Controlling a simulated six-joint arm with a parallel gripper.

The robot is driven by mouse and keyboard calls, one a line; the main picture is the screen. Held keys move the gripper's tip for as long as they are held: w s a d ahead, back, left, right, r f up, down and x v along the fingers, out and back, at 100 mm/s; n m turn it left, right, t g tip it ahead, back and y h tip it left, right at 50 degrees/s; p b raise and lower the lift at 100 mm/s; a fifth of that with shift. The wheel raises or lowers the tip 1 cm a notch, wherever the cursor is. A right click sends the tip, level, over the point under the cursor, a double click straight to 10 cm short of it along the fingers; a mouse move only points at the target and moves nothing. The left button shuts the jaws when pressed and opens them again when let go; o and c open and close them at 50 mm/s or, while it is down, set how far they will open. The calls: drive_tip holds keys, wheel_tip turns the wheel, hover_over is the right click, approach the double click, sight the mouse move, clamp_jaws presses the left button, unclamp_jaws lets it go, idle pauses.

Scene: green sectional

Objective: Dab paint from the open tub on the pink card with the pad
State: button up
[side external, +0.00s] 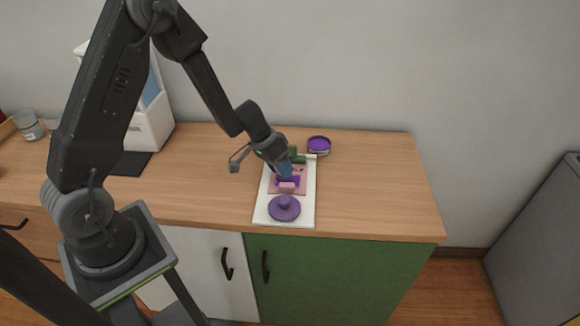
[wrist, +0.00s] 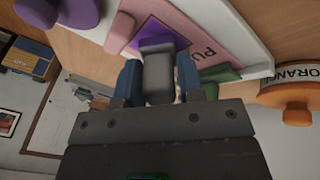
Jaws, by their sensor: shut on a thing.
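The pink card (wrist: 200,22), lettered "PU" where it shows, lies on a white board (side external: 305,205); it also shows in the side view (side external: 275,184). My gripper (side external: 287,174) is over the card, with blue fingers either side in the wrist view (wrist: 158,82). It is shut on a grey block, apparently the pad (wrist: 158,70). A purple patch (wrist: 178,43) shows on the card beyond the pad; whether the pad touches it I cannot tell. An open tub (side external: 319,145) with purple inside stands right of the board's far end.
A purple knobbed lid (side external: 284,209) lies on the board's near end. A pink block (side external: 288,187) is close by my gripper. A green piece (side external: 298,157) lies at the far end. An orange-lidded tub (wrist: 290,97) is at right. The counter's right side is clear.

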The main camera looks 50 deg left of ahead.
drive_tip(key=shift+s+a, duration=1.1)
wheel_tip(320, 180, up, 8)
drive_tip(key=shift+d, duration=0.15)
